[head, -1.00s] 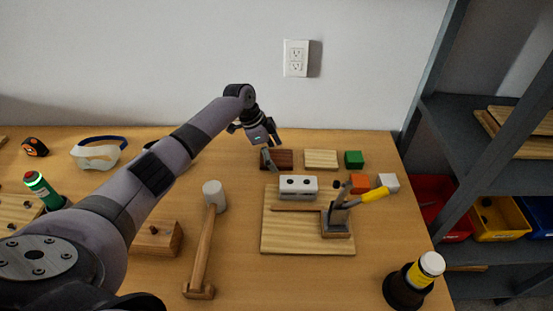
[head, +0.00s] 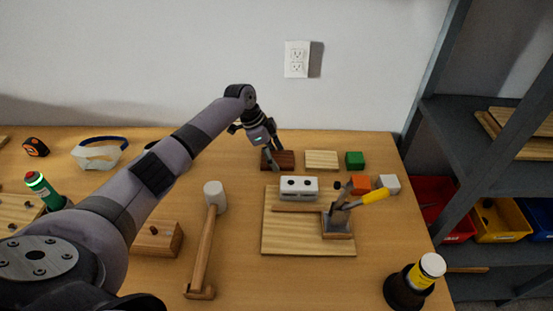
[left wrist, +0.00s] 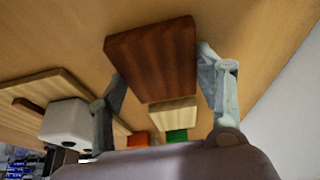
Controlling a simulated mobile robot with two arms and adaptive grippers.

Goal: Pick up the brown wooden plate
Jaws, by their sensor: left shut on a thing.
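The brown wooden plate (head: 285,163) is a small dark reddish-brown slab at the back of the table, left of a pale wooden plate. My left gripper (head: 276,154) reaches down to it from behind and is shut on it, with one finger at its front side and one at its back. In the left wrist view the brown plate (left wrist: 152,58) sits between the two fingers. I cannot tell any gap between the plate and the table. My right gripper is not in view.
To the right stand the pale plate (head: 321,159), a green cube (head: 354,160), an orange cube (head: 360,183) and a white cube (head: 389,183). A mallet (head: 205,250) lies nearer.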

